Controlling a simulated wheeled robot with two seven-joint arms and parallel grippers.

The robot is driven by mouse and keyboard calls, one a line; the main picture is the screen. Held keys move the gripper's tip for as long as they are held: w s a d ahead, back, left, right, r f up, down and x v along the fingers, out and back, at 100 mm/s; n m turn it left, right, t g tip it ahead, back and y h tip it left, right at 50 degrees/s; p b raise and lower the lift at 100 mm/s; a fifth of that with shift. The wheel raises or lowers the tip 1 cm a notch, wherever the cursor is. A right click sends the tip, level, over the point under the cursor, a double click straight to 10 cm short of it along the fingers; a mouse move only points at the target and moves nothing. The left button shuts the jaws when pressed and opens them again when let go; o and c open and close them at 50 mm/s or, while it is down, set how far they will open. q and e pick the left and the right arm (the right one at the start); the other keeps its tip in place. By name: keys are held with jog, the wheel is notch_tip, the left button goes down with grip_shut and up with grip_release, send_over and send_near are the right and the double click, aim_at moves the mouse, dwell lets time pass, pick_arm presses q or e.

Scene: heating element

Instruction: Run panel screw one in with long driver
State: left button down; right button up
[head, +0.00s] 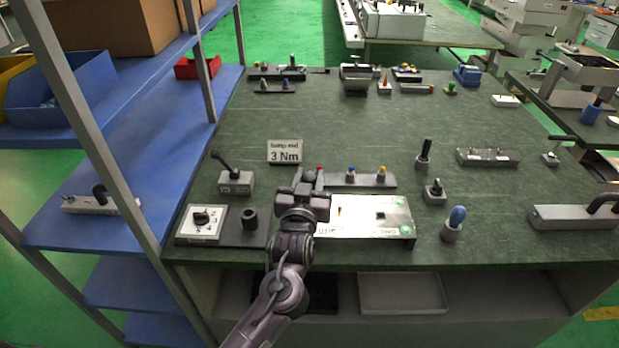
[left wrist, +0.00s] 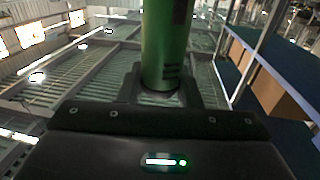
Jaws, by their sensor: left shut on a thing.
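My left gripper (head: 303,192) is over the left end of the pale panel (head: 365,230) in the head view. In the left wrist view the gripper (left wrist: 160,92) is shut on a green cylinder (left wrist: 165,45), which looks like a driver's handle with dark markings. In the head view the gripper and arm hide this driver and the panel's left part, so I cannot tell whether its tip touches a screw. The panel has green round marks at its right corners, a small dark square and a small yellowish spot. My right gripper is in neither view.
A rack (head: 372,181) with blue- and yellow-topped tools stands behind the panel. A white dial box (head: 201,224) is to the left. A sign (head: 285,152) reads 3 Nm. A blue-topped tool (head: 455,222) stands right of the panel.

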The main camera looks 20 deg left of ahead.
pick_arm(q)
jog(key=shift+f, duration=0.4)
dwell(1.0)
jog(key=shift+r, duration=0.1)
notch_tip(320, 180, up, 5)
jog(key=p, duration=0.5)
dwell(0.4)
